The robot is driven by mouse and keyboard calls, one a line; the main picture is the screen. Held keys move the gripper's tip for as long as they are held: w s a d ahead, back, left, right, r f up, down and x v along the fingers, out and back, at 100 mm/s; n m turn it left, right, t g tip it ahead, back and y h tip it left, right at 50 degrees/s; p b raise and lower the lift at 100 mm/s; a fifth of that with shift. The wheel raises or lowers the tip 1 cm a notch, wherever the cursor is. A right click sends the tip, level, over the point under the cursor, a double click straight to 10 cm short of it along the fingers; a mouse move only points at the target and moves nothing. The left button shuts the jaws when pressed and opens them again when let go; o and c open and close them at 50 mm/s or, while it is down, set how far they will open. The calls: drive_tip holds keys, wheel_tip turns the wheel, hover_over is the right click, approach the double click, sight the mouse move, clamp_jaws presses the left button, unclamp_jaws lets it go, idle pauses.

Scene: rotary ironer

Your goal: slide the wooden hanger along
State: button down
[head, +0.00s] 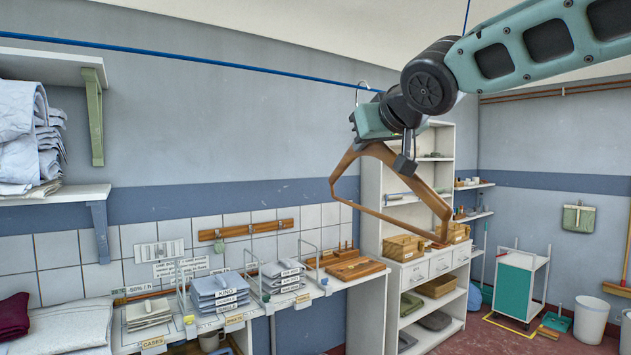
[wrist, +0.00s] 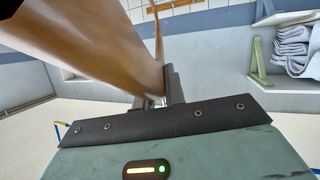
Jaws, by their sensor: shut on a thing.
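The wooden hanger (head: 343,172) is a brown, open wooden frame. Its thin metal hook (head: 359,92) reaches up to the blue line (head: 190,61) that runs across the upper part of the head view. My gripper (head: 368,138) is shut on the upper part of the hanger, just below the hook. The hanger hangs tilted, its lower right corner in front of the white shelving. In the wrist view the hanger (wrist: 95,45) fills the upper left as a large brown bar. It passes between the dark fingers of my gripper (wrist: 158,97). My arm hides part of the blue line.
A wall shelf with folded linen (head: 25,140) stands at the left. White shelving (head: 373,205) with wooden boxes stands behind the hanger. A trolley (head: 515,285) is at the right. The line left of the hook looks clear.

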drive_tip(key=shift+w+d, duration=0.2)
drive_tip(key=shift+d, duration=0.1)
drive_tip(key=w+d+p, duration=0.1)
drive_tip(key=p, duration=0.1)
drive_tip(key=w+d+p, duration=0.1)
drive_tip(key=d+p, duration=0.1)
drive_tip(key=p, duration=0.1)
drive_tip(key=w+d+p, duration=0.1)
drive_tip(key=d+p, duration=0.1)
drive_tip(key=shift+w+r+p, duration=0.15)
drive_tip(key=shift+p, duration=0.15)
idle(0.6)
idle(0.4)
